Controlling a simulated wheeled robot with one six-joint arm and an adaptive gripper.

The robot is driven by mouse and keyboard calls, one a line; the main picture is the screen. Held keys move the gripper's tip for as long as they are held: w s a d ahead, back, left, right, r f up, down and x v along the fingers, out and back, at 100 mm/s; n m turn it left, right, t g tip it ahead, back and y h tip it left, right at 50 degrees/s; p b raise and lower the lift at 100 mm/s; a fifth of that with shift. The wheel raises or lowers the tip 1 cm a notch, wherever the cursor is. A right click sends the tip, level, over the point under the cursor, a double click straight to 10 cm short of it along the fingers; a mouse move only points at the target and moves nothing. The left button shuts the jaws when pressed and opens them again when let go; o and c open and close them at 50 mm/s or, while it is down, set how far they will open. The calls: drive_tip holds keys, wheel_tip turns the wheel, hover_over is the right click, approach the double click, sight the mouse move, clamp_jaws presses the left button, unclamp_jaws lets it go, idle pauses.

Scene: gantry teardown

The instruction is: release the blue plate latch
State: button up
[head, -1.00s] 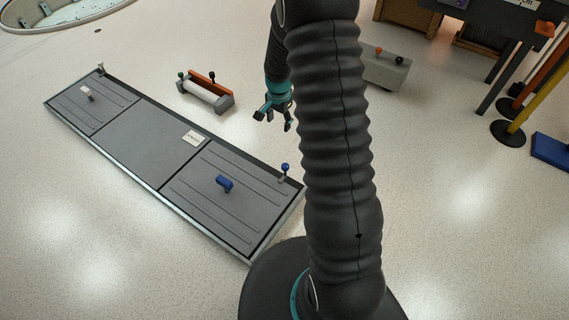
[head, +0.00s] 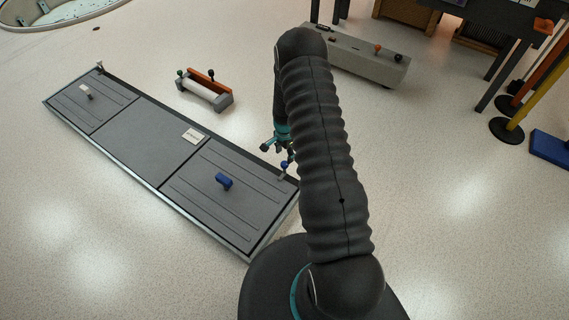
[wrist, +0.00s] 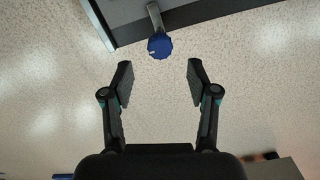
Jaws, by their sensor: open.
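The blue plate latch is a blue knob (head: 284,164) on a short grey stem at the right corner of the long dark platform. In the wrist view the blue knob (wrist: 159,46) lies just beyond my fingertips, roughly centred between them. My gripper (head: 279,145) is open and empty, close to the knob in the head view. In the wrist view both fingers of my gripper (wrist: 160,82) are spread, apart from the knob. The plate with the blue handle (head: 224,181) lies flat in the platform's near end.
The platform (head: 146,139) also carries a far plate with a white handle (head: 86,91) and a small label (head: 193,136). A grey rack with an orange bar (head: 206,90) stands behind it. A grey box (head: 368,62) with knobs stands at the back right.

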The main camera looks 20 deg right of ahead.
sight(285, 163)
wheel_tip(285, 163, down, 7)
drive_tip(key=shift+r, duration=0.1)
idle(0.4)
clamp_jaws()
